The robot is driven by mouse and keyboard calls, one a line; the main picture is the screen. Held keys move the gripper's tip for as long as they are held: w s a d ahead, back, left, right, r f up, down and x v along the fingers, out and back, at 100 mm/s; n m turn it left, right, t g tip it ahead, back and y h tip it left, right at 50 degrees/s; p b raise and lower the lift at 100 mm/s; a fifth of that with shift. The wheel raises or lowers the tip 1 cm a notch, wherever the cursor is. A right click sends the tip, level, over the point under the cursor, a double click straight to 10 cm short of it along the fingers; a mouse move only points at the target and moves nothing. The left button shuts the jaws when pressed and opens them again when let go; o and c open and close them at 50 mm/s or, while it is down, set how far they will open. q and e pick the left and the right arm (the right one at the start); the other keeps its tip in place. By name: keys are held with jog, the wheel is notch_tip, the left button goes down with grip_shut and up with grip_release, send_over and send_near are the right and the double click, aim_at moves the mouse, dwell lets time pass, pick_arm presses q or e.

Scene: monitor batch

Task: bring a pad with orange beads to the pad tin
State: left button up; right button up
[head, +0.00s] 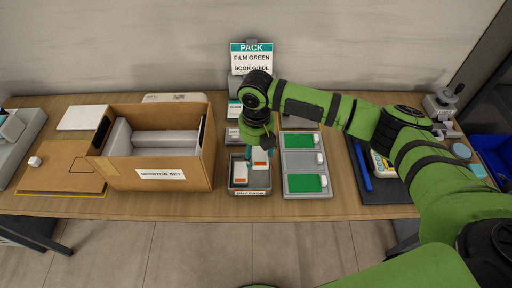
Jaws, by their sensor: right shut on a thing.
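My right gripper (255,148) points down over a small dark grey tray (238,187) at the table's front edge. It is shut on a small pad (260,157) that shows white and orange; the fingers hide part of it. Another white and orange pad (241,172) lies in the tray's left half. The tray has a small front label, too small to read surely. I cannot tell from the picture which container is the pad tin, or make out single beads. My left gripper is not in view.
A cardboard box (200,178) marked "MONITOR SET" stands left of the tray. A "PACK / FILM GREEN / BOOK GUIDE" sign (251,58) stands behind. A dark mat (395,192) lies further right.

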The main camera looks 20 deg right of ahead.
jog(key=shift+w+r+p, duration=0.1)
jog(key=shift+w+p, duration=0.05)
jog(key=shift+p, duration=0.3)
notch_tip(320, 180, down, 3)
jog(key=shift+r+b, duration=0.1)
jog(key=shift+b, duration=0.65)
notch_tip(320, 180, down, 4)
jog(key=shift+r+b, duration=0.25)
jog(key=shift+b, duration=0.55)
jog(key=shift+f+b, duration=0.35)
jog(key=shift+f, duration=0.65)
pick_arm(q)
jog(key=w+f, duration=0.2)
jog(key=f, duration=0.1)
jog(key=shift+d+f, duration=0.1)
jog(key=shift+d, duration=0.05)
pick_arm(e)
jog(key=shift+f, duration=0.1)
